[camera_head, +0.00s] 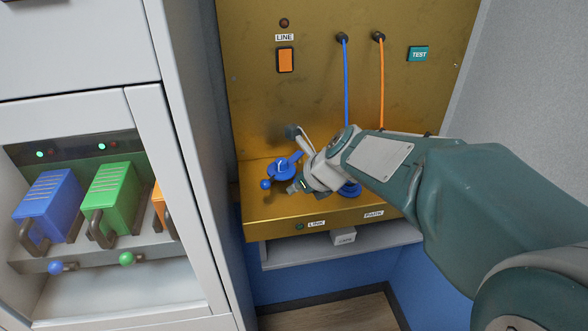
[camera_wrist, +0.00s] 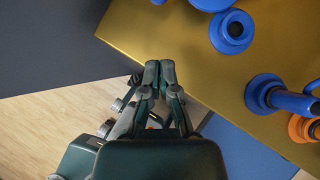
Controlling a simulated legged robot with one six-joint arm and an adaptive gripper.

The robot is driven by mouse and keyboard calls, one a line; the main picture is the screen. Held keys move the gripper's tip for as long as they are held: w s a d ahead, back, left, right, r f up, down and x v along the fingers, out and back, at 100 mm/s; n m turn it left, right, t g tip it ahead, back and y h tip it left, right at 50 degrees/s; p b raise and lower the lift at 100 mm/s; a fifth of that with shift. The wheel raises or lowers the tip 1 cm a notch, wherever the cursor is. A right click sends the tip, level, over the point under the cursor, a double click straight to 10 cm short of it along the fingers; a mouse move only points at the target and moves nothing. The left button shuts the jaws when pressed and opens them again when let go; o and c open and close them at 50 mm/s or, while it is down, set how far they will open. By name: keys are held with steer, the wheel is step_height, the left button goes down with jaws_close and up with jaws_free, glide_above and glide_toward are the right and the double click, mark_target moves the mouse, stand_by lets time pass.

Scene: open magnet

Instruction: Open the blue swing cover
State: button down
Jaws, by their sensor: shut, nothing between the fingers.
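A blue swing cover (camera_head: 284,170) sits on the left part of the gold console's ledge. A small blue ball (camera_head: 265,184) sticks out at its lower left. In the wrist view, a blue round fitting (camera_wrist: 232,32) with a dark centre, apparently part of it, shows at upper right. My gripper (camera_head: 297,187) is just right of the cover in the head view; contact cannot be told. In the wrist view my gripper (camera_wrist: 159,68) has its fingertips together and empty, near the gold ledge's edge and apart from the fitting. My gripper partly hides the cover's right side.
A blue plug (camera_wrist: 268,95) and an orange one (camera_wrist: 303,128) stand on the ledge. Blue (camera_head: 346,85) and orange (camera_head: 381,85) cables hang above. A white cabinet (camera_head: 185,120) with blue and green modules stands left. A grey wall (camera_head: 520,90) bounds the right.

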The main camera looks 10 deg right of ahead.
mark_target(283, 168)
steer(key=w+a+f, duration=0.1)
steer(key=w+f, duration=0.1)
steer(key=w+a+f, duration=0.2)
steer(key=shift+w+a, duration=0.15)
steer(key=shift+w, duration=0.25)
steer(key=shift+w+a, duration=0.3)
steer(key=shift+w, duration=0.1)
steer(key=w+a, duration=0.2)
steer(key=a, duration=0.1)
steer(key=shift+w+a, duration=0.1)
steer(key=shift+w, duration=0.25)
